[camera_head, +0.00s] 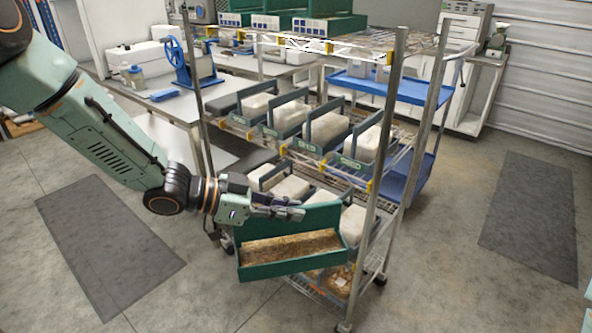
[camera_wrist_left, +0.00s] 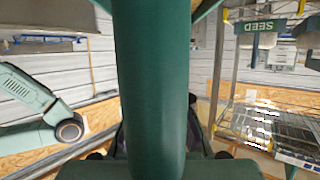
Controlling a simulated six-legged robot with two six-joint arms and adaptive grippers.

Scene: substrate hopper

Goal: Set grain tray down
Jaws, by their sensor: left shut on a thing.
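The grain tray (camera_head: 293,265) is a green open box with brown grain in it. It hangs in front of the wire rack (camera_head: 365,225), at about the height of the lower shelves, and looks slightly tilted. My left gripper (camera_head: 290,208) is shut on the tray's upper back edge. In the left wrist view, a broad green part (camera_wrist_left: 152,90) fills the middle close to the camera, probably the tray. The tray hides part of the lower shelves. My right gripper is not in view.
Several white blocks (camera_head: 362,142) in dark holders fill the rack's shelves. A blue cart (camera_head: 412,88) stands behind it. A workbench (camera_head: 165,95) with a blue wheel device (camera_head: 190,65) is at the left. Dark mats (camera_head: 105,245) lie on open floor on both sides.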

